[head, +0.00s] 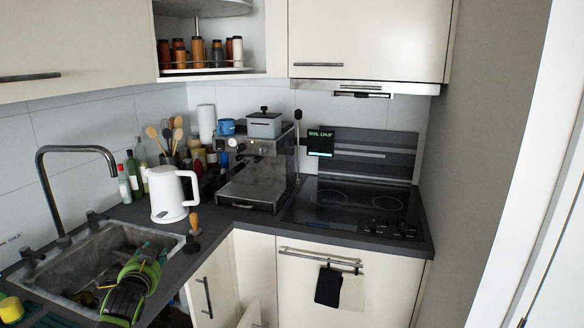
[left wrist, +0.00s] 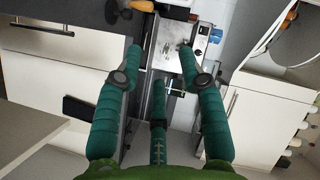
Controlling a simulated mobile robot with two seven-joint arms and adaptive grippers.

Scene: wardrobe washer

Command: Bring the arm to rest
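My left gripper (head: 148,262), green and black, is at the lower left of the head view, over the right part of the sink. In the left wrist view its teal fingers (left wrist: 160,60) stand well apart with nothing between them, so it is open and empty. The far ends of the fingers overlap the coffee machine (left wrist: 168,38) in that view, but it is apart from them in the head view. My right gripper is in neither view.
The grey sink (head: 65,262) has a tall tap (head: 48,195) behind it. A white kettle (head: 170,195), bottles (head: 133,172) and a coffee machine (head: 258,172) stand along the counter. The black hob (head: 355,208) is clear. Cloths (head: 340,287) hang from the rail below it.

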